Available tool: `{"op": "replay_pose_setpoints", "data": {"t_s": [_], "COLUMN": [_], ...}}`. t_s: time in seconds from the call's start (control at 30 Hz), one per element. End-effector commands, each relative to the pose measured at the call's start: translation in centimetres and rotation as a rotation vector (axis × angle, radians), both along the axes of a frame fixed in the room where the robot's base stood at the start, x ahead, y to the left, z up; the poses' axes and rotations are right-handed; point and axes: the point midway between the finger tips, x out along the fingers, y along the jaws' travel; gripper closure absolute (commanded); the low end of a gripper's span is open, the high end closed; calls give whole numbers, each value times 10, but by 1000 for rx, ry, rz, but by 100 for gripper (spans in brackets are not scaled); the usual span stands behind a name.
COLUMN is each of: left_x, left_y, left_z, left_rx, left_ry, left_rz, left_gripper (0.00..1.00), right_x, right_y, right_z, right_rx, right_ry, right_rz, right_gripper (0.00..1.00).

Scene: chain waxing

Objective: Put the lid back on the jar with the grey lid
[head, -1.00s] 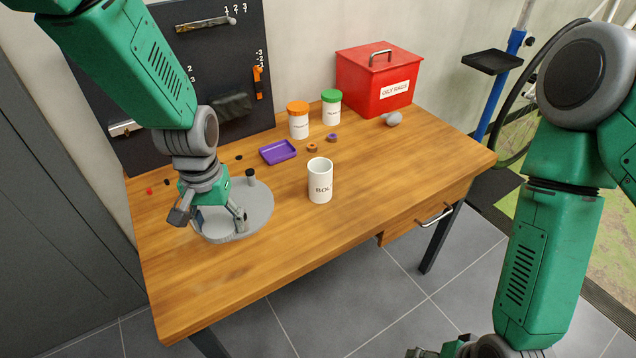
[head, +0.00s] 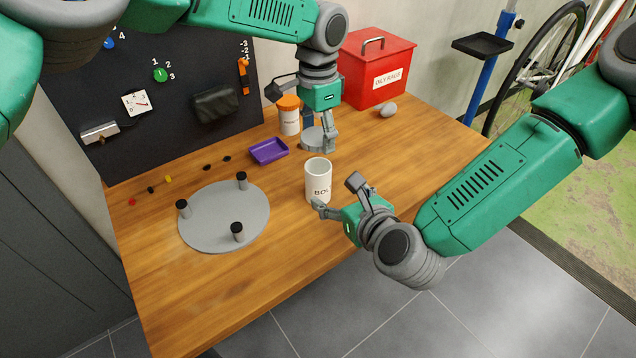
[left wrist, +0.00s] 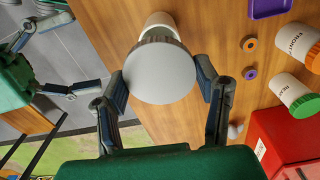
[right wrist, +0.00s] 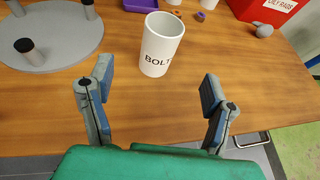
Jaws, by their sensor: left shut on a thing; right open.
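The white jar (head: 318,184), lettered "BOLT" in part, stands upright and open-topped on the workbench. It also shows in the right wrist view (right wrist: 161,48). My left gripper (head: 318,140) is shut on the round grey lid (left wrist: 161,72), holding it by its sides. In the head view the lid appears just behind and above the jar's mouth, apart from it; in the left wrist view it overlaps part of the jar (left wrist: 160,22). My right gripper (head: 337,193) is open and empty at the jar's front right, its fingers spread towards the jar without closing on it.
A grey disc (head: 215,225) with black-capped posts lies at left. A purple tray (head: 268,151), an orange-lidded jar (head: 289,118) and a red "OILY RAGS" box (head: 372,70) are behind. The green-lidded jar (left wrist: 295,95) shows in the left wrist view. The bench front is clear.

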Motion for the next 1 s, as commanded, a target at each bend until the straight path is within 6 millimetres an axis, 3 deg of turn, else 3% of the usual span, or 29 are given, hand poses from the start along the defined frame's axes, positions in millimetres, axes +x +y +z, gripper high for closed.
{"op": "replay_pose_setpoints", "data": {"t_s": [0.57,1.0], "left_x": [2,1], "left_y": [-1,-1], "left_z": [1,1], "left_rx": [1,1], "left_ry": [0,0], "left_rz": [-5,-4], "left_gripper": [59,59], "right_x": [13,80], "right_y": [4,33], "right_z": [-3,-33], "right_rx": [22,21], "right_ry": [1,-1], "right_rz": [-14,-13], "right_gripper": [27,27]}}
